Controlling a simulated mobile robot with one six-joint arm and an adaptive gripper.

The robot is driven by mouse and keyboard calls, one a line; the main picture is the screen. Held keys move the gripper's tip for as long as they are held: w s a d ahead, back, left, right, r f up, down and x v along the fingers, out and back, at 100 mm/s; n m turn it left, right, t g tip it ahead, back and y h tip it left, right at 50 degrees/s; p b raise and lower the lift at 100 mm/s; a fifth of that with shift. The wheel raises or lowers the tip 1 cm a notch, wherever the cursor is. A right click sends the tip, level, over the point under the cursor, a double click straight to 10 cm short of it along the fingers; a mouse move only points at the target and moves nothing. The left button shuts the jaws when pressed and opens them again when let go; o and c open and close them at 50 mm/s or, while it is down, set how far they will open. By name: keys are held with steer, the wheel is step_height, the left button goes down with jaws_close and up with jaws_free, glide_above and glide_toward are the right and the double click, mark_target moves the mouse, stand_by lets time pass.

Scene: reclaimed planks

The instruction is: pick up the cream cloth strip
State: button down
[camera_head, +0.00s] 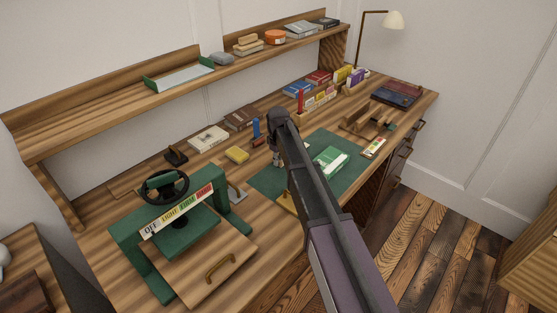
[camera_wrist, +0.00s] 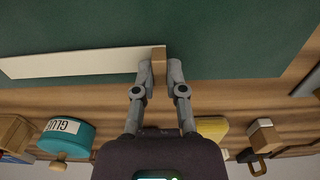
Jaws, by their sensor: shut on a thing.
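The cream cloth strip (camera_wrist: 75,62) lies long and flat across the green mat (camera_wrist: 225,35) in the wrist view, running off the left edge. My gripper (camera_wrist: 159,72) is at its right end, fingers closed together. In the head view my gripper (camera_head: 277,157) is at the far left of the mat (camera_head: 266,181), and my arm hides most of the strip. I cannot tell whether the strip is off the mat.
A green-and-white box (camera_head: 330,161) lies on the mat, right of my arm. A yellow block (camera_head: 237,155) and a blue upright object (camera_head: 256,128) stand close by. A teal glue tub (camera_wrist: 68,133) shows in the wrist view. A green press (camera_head: 178,220) stands front left.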

steer(key=shift+r+p, duration=4.55)
steer(key=shift+r, duration=0.2)
steer(key=shift+s, duration=0.15)
